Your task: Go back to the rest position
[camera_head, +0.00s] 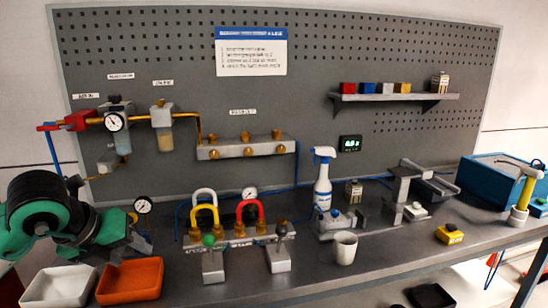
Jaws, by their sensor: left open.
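My left arm comes in from the left edge as a large black and green form. Its gripper (112,236) is over the left end of the grey workbench (390,250), above and behind two small trays. It is open, and I see nothing held in it. Its fingertips are hard to make out against the bench and a gauge beside them. My right gripper is not in view.
A white tray (58,272) and an orange tray (130,264) are just below the left gripper. Regulators and a pressure gauge (114,123) stand behind it. Red and yellow padlock shackles, a spray bottle (323,185) and a white cup (345,248) stand mid-bench.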

